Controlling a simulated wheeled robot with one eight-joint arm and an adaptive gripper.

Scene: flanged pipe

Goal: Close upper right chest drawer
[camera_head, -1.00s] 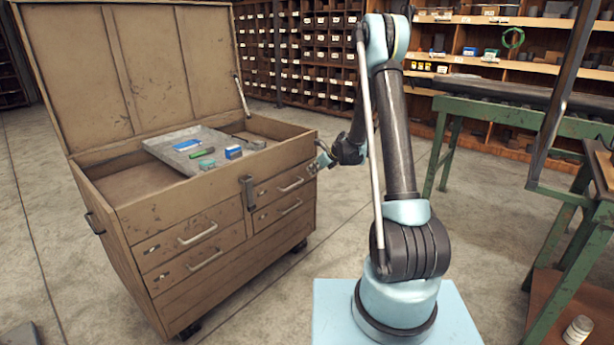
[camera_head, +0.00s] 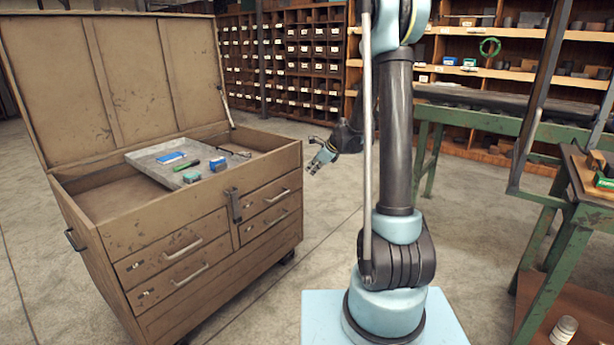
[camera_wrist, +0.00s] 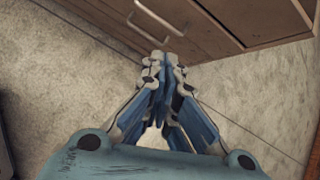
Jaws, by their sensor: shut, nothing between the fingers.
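The brown metal chest (camera_head: 205,225) stands at the left with its lid raised. Its upper right drawer (camera_head: 258,203) has a bar handle (camera_head: 278,196) and looks flush with the chest front. The lower right drawer (camera_head: 262,224) and the two left drawers also look flush. My gripper (camera_head: 312,170) is to the right of the chest's right edge, apart from the handle. In the wrist view, my gripper (camera_wrist: 163,62) has its blue fingers together and empty, with a drawer front and handles (camera_wrist: 158,18) beyond the tips.
A grey tray (camera_head: 150,158) with small parts lies in the chest's open top. A green-framed bench (camera_head: 440,125) stands at the right, shelves (camera_head: 300,50) behind.

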